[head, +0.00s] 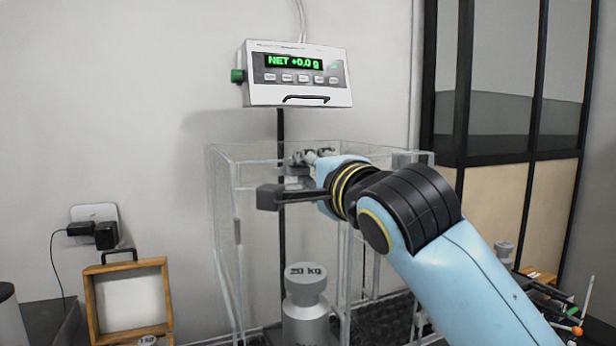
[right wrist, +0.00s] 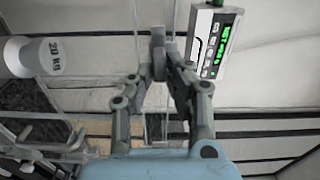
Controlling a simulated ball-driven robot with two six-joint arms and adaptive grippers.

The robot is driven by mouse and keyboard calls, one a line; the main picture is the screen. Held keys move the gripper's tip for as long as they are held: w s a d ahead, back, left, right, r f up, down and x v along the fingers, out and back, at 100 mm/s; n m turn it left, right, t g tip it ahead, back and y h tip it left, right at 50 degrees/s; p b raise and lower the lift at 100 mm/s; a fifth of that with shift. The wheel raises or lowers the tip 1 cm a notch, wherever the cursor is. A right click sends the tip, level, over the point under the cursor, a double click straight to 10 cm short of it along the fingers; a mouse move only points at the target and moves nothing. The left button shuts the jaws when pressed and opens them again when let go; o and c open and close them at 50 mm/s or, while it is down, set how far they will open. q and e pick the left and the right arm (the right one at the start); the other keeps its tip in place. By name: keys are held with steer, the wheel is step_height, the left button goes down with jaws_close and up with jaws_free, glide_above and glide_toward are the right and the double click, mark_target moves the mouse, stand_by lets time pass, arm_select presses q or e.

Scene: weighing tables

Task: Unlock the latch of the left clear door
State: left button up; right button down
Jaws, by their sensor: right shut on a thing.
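The clear case (head: 222,160) stands in the middle of the head view. Its left clear door (head: 262,235) faces me and looks closed; a small grey fitting sits on its left edge. My right gripper (head: 297,158) reaches from the right to the upper part of the case, partly behind my own wrist. In the right wrist view its fingers (right wrist: 164,58) have closed together on a small grey piece at the door's edge, which seems to be the latch. The fingers hide most of it, so I cannot tell its position. My left gripper is not in view.
A 20 kg weight (head: 306,310) stands behind the clear panels. A scale display (head: 296,75) reading NET +0.0 g hangs above the case. A wooden frame (head: 127,300) and a wall plug (head: 95,228) are at the left. Small items (head: 565,312) lie at the lower right.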

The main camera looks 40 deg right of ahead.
steer(key=shift+m, duration=0.5)
steer(key=c, duration=1.3)
jaws_free()
steer(key=shift+r, duration=0.1)
